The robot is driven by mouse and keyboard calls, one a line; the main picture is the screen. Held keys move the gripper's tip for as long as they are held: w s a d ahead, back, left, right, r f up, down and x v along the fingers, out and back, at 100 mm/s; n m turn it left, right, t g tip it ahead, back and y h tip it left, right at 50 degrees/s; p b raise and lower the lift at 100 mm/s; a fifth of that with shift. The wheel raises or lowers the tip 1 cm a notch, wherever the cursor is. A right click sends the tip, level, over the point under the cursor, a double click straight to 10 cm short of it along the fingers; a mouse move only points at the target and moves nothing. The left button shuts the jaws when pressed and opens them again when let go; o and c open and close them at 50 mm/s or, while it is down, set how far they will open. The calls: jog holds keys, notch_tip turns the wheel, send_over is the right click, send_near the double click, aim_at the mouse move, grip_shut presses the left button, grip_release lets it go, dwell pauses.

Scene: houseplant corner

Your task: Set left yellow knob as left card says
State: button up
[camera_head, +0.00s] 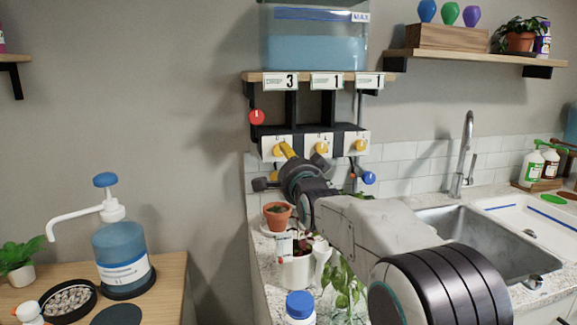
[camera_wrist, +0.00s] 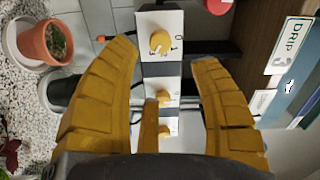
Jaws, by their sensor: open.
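The left yellow knob (camera_wrist: 160,42) is on a white plate with a small 0 on the side toward the cards; its pointer setting is too small to tell. Contact is not visible.
The middle knob (camera_head: 321,149) and right knob (camera_head: 360,146) sit beside it, each under a card reading 1. A water tank (camera_head: 314,40) stands on the shelf above. A red round tag (camera_head: 257,117) hangs at left. Potted plants (camera_head: 277,215) stand below.

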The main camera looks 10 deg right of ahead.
jog(key=shift+s, duration=0.3)
jog(key=s+f+n+g+p, duration=0.3)
jog(key=s+n+g+p, duration=0.2)
jog(key=s, duration=0.9)
jog(key=s+f+n+g+p, duration=0.4)
jog(key=s+n+p, duration=0.1)
jog(key=s, duration=0.9)
jog(key=s+f+n+g+p, duration=0.3)
jog(key=s+n+g+p, duration=0.2)
jog(key=s, duration=0.9)
jog(key=shift+s+f+g+p, duration=0.15)
jog(key=shift+s+g+p, duration=0.15)
jog(key=shift+s, duration=0.05)
